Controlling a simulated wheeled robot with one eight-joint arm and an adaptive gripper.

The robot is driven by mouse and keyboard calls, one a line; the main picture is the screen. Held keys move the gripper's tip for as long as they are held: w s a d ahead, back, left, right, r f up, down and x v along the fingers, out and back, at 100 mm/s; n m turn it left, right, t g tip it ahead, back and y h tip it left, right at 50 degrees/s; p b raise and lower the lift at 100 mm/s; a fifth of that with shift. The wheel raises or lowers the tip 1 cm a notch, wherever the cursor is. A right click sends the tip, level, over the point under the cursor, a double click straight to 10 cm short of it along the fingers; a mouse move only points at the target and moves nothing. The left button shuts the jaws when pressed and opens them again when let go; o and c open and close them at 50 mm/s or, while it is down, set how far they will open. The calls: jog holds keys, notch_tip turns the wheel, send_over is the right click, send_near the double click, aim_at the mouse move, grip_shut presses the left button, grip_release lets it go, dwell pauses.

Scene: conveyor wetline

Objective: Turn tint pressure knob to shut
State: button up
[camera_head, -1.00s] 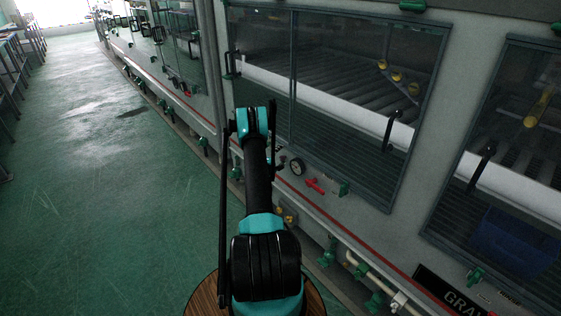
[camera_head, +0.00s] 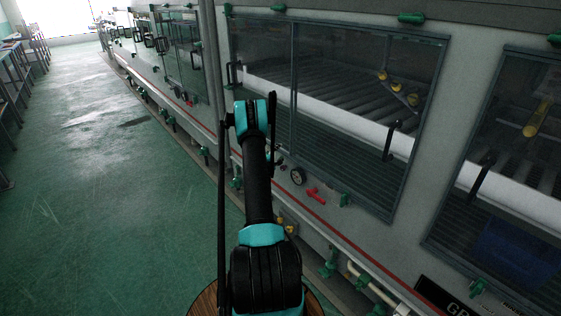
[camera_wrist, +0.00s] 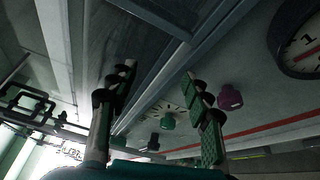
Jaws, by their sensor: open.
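In the wrist view my gripper (camera_wrist: 158,78) is open and empty, its two fingers spread in front of the grey machine panel. A purple knob (camera_wrist: 229,97) sits just right of the right finger. No knob label is readable, so I cannot tell which one is the tint pressure knob. In the head view my arm hides most of the gripper and the panel near it.
A round gauge (camera_wrist: 301,48) is at the wrist view's upper right; a gauge (camera_head: 297,176) and red handle (camera_head: 315,195) show in the head view. Glass windows with black handles (camera_head: 391,139) are above. Green valves and pipes (camera_head: 366,284) run below. The green floor (camera_head: 110,210) at left is clear.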

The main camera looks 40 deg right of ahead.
jog(key=w+a+r+n+t+y, duration=0.3)
jog(key=w+a+n, duration=0.35)
jog(key=n, duration=0.65)
jog(key=w+a+r+n+t+y, duration=0.1)
jog(key=w+a+n+t+y, duration=0.35)
jog(key=n, duration=0.85)
jog(key=w+a+f+n+y, duration=0.25)
jog(key=a+n, duration=0.35)
jog(key=n, duration=0.5)
jog(key=w+a+f+n+y, duration=0.2)
jog(key=w+a+f+n, duration=0.15)
jog(key=a+n, duration=0.45)
jog(key=m+g+h, duration=1)
jog(key=m+g, duration=0.5)
jog(key=m, duration=1.9)
send_near(281, 168)
jog(key=x, duration=0.9)
jog(key=shift+s+d, duration=0.15)
jog(key=shift+s, duration=0.05)
